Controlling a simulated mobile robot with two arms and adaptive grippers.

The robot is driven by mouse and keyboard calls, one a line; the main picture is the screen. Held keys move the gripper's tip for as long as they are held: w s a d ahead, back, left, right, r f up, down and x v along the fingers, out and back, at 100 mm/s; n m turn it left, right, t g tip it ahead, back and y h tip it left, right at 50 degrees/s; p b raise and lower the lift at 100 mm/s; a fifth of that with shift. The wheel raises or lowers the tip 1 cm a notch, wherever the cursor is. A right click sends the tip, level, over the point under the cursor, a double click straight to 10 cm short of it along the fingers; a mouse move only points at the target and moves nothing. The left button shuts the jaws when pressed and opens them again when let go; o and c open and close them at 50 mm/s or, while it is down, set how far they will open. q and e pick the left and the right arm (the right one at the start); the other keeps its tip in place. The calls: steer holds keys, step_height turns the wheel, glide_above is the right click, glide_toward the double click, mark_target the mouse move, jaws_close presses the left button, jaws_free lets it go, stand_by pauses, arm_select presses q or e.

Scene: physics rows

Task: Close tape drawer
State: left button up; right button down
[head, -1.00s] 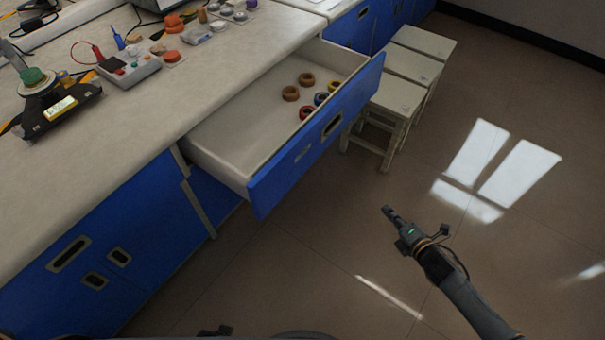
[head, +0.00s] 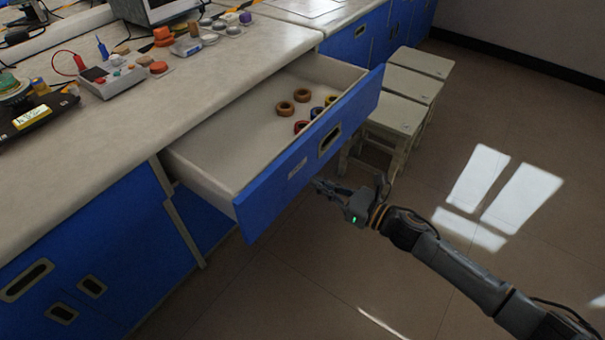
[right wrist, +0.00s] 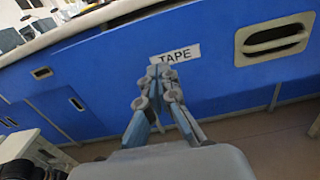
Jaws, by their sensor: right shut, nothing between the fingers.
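The tape drawer (head: 262,185) stands pulled out from the workbench, with a blue front and a pale inside. Several tape rolls (head: 285,108) in brown, red, blue and yellow lie toward its right end. In the right wrist view, the drawer front (right wrist: 215,75) carries a white TAPE label (right wrist: 175,55) and a recessed handle (right wrist: 272,38). My right gripper (head: 318,185) is shut and empty, in front of the drawer front near the label. In the right wrist view its fingertips (right wrist: 160,72) appear just below the label; contact cannot be told. My left gripper is not in view.
The workbench top (head: 150,120) holds a control box (head: 110,80), coloured parts and instruments. Pale stools (head: 395,115) stand close behind the drawer's right end. The floor (head: 330,270) in front of the drawer is clear.

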mark_target(292, 170)
steer(key=x, duration=0.5)
steer(key=shift+w+a, duration=0.1)
steer(key=shift+a, duration=0.1)
